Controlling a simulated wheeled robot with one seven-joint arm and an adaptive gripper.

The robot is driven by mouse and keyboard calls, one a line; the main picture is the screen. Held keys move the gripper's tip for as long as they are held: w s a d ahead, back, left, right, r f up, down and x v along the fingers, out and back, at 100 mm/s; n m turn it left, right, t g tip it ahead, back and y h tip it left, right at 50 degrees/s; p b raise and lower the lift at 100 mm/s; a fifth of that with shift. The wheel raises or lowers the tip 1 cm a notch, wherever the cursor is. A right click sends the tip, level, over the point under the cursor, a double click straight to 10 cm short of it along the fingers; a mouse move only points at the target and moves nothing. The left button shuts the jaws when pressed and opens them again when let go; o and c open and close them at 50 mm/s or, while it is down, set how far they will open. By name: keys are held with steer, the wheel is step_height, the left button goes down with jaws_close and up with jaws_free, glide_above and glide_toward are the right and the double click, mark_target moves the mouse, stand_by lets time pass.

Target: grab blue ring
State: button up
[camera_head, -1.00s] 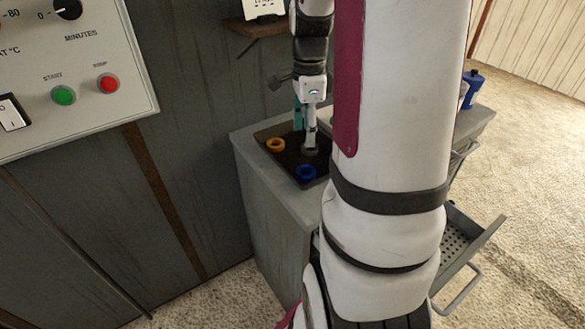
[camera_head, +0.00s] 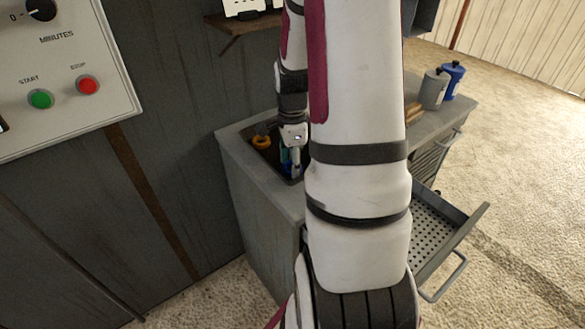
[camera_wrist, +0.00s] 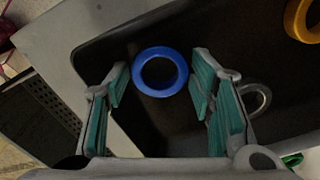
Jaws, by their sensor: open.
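The blue ring (camera_wrist: 161,89) lies flat on the dark floor of a recessed tray, near the tray's edge. In the wrist view it shows just beyond and between the fingertips of my gripper (camera_wrist: 160,85). The gripper's two teal-padded fingers are spread apart with nothing between them but the view of the ring. In the head view my gripper (camera_head: 291,165) points down into the tray, and my arm and fingers largely hide the blue ring there.
An orange ring (camera_head: 262,142) lies in the tray (camera_head: 246,128), at the upper right in the wrist view (camera_wrist: 303,18). A grey ring (camera_wrist: 256,98) lies beside the right finger. A perforated drawer (camera_head: 440,232) stands open. Grey (camera_head: 434,90) and blue (camera_head: 453,80) containers stand on the counter.

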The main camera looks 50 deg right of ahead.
steer(key=c, duration=0.8)
